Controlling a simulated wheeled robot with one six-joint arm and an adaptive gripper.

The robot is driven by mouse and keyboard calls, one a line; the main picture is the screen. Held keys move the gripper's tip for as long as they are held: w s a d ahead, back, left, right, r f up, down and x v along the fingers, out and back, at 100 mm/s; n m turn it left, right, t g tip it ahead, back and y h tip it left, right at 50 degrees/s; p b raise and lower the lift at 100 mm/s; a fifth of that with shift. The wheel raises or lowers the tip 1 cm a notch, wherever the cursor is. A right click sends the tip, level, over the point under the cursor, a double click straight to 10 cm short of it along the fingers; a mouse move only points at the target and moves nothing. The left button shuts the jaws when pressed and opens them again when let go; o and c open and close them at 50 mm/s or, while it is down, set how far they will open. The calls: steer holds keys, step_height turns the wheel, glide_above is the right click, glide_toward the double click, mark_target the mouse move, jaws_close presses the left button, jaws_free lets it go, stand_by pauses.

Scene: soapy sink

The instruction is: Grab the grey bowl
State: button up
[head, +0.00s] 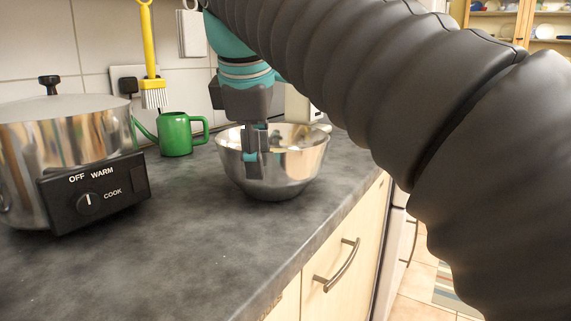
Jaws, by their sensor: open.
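A shiny silver-grey metal bowl (290,170) stands upright on the dark grey countertop in the middle of the head view. My gripper (256,165) points down at the bowl's near left side. One finger shows in front of the bowl's outer wall, overlapping the rim; I cannot tell whether it touches. The other finger is mostly hidden. The gripper is open and holds nothing that I can see. My arm comes in from the upper right and hides what lies behind it.
A slow cooker (60,150) with a black control panel stands at the left. A green watering can (176,134) is behind the bowl to the left. A yellow brush (151,60) hangs at the wall. The countertop (190,235) in front is clear; its edge runs along the right.

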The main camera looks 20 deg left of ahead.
mark_target(263, 197)
steer(key=shift+s+b+x, duration=0.15)
steer(key=shift+b+x, duration=0.25)
steer(key=shift+x, duration=1.05)
steer(key=shift+s+b+x, duration=0.15)
steer(key=shift+b+x, duration=0.25)
steer(key=shift+x, duration=1.1)
steer(key=shift+f, duration=0.1)
jaws_close()
